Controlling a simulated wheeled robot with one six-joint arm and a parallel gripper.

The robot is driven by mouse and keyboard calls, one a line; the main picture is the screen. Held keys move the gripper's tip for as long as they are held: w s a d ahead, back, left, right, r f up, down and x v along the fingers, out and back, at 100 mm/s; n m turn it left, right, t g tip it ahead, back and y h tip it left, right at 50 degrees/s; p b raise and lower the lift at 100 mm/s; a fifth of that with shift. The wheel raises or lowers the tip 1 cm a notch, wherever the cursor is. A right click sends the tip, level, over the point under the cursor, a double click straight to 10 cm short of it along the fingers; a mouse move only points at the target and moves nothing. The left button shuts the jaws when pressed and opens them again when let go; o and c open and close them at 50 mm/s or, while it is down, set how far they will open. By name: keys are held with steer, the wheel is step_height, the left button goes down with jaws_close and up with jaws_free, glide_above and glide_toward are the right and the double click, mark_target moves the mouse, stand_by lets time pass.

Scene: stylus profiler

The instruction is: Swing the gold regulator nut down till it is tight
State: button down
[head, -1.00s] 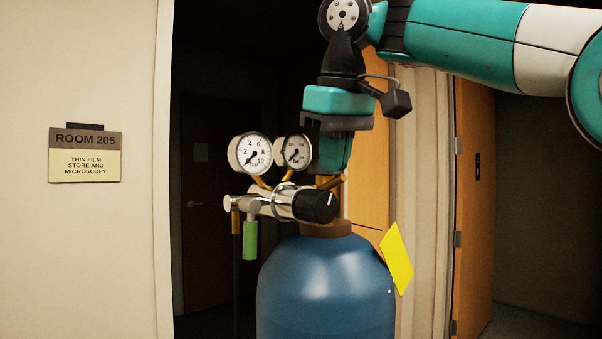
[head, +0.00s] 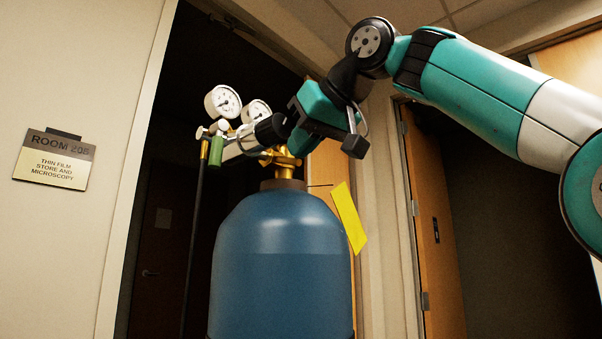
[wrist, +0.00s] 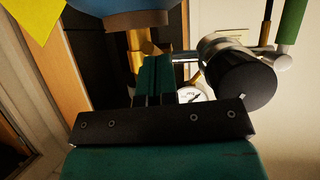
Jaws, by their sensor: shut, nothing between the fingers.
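The gold regulator nut is part of the brass fittings (head: 281,158) on the neck of a blue gas cylinder (head: 280,250); I cannot clearly separate it from the valve body. In the wrist view, a gold fitting (wrist: 151,48) shows just beyond my fingertips. My gripper (head: 296,146) is shut and empty, tilted down to the left, its tips close beside the brass. The wrist view shows its two teal fingers (wrist: 153,62) together; whether they touch the gold is unclear. The silver regulator (head: 236,146) with its black knob (wrist: 238,82) sits left of the gripper in the head view.
Two gauges (head: 223,102) stand above the regulator, and a green sleeve (head: 216,151) hangs at its left end. A yellow tag (head: 349,217) hangs right of the cylinder. A dark doorway lies behind; a room sign (head: 54,158) is on the left wall.

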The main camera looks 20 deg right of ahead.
steer(key=t+b, duration=0.1)
steer(key=b, duration=0.2)
steer(key=f+t+b, duration=0.1)
steer(key=b, duration=0.2)
steer(key=f+t+y+b, duration=0.1)
steer(key=t+b, duration=0.1)
steer(key=b, duration=0.2)
steer(key=shift+w+f, duration=0.2)
steer(key=shift+f, duration=0.05)
steer(key=shift+r, duration=0.15)
steer(key=shift+s, duration=0.1)
